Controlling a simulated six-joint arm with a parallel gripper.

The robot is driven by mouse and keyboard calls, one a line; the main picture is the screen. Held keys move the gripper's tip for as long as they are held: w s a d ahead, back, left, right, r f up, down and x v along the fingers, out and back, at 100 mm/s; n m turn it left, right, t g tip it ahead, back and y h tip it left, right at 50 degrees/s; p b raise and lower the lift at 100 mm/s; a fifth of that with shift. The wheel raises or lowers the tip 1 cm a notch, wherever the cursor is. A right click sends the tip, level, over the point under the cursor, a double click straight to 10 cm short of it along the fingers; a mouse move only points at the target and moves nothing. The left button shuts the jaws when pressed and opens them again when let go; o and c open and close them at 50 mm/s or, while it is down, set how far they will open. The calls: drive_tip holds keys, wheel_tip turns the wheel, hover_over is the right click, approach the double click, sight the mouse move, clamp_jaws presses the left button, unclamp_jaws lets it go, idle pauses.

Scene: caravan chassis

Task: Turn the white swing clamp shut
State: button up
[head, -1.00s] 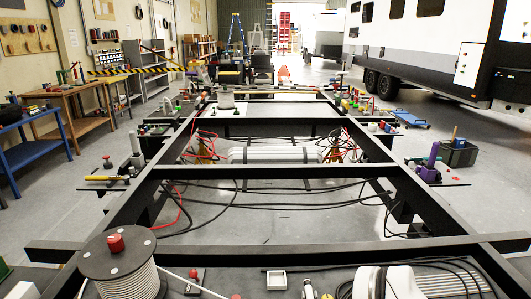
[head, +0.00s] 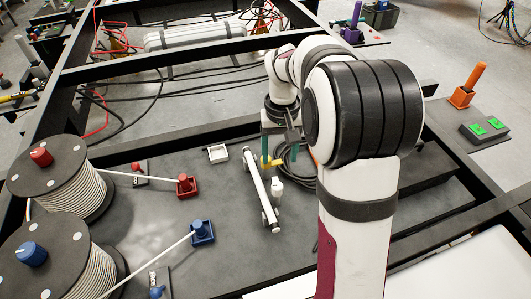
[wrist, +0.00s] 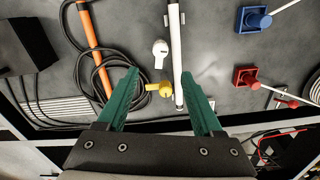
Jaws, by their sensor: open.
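The white swing clamp (head: 277,188) appears as a small white rounded piece on the dark deck, close beside the long white tube (head: 257,178). In the wrist view the white clamp (wrist: 160,48) lies beyond the fingertips, left of the tube. A yellow piece (wrist: 153,88) lies nearer, in line with the gap between the fingers; it also shows in the head view (head: 270,162). My gripper (head: 287,155) has green fingers, spread apart and empty, above the deck. I cannot tell whether it touches the yellow piece. How far the clamp is turned is unclear.
A black hose coil (wrist: 100,75) with an orange bar (wrist: 88,38) lies left in the wrist view. Red (head: 186,184) and blue (head: 202,230) blocks with white rods lie left of the tube, near large cable reels (head: 58,180). Black frame rails border the deck.

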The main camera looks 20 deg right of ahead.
sight(277, 185)
wheel_tip(277, 185, down, 13)
drive_tip(key=shift+f, duration=0.1)
clamp_jaws()
idle(0.3)
